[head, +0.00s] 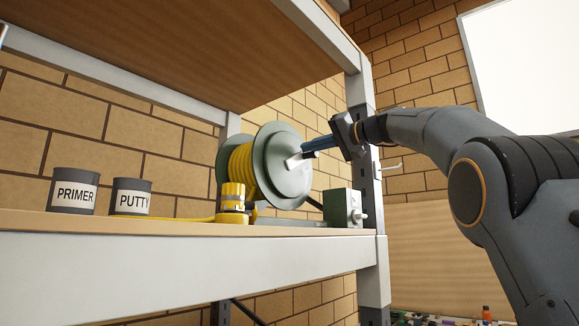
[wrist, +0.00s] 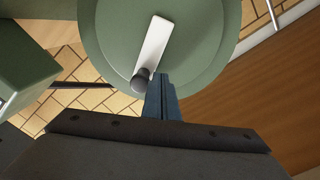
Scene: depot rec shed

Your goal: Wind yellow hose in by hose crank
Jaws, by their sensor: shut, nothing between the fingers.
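The hose reel (head: 283,165) stands on the shelf with grey-green flanges, and yellow hose (head: 240,170) is wound between them. A length of hose lies along the shelf, by a yellow fitting with a grey band (head: 231,197). The hose crank (head: 294,161) is a pale arm on the reel's near flange; in the wrist view the crank arm (wrist: 153,43) slants down to a dark round knob (wrist: 140,78). My gripper (head: 311,148) has blue fingers, shut and empty. Their tips (wrist: 160,82) are right beside the knob; I cannot tell whether they touch it.
A primer can (head: 73,192) and a putty can (head: 130,197) stand left on the shelf (head: 180,265). A grey-green box (head: 343,208) with a small knob sits right of the reel. A metal post (head: 369,200) stands close to my wrist. An upper shelf (head: 190,45) overhangs.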

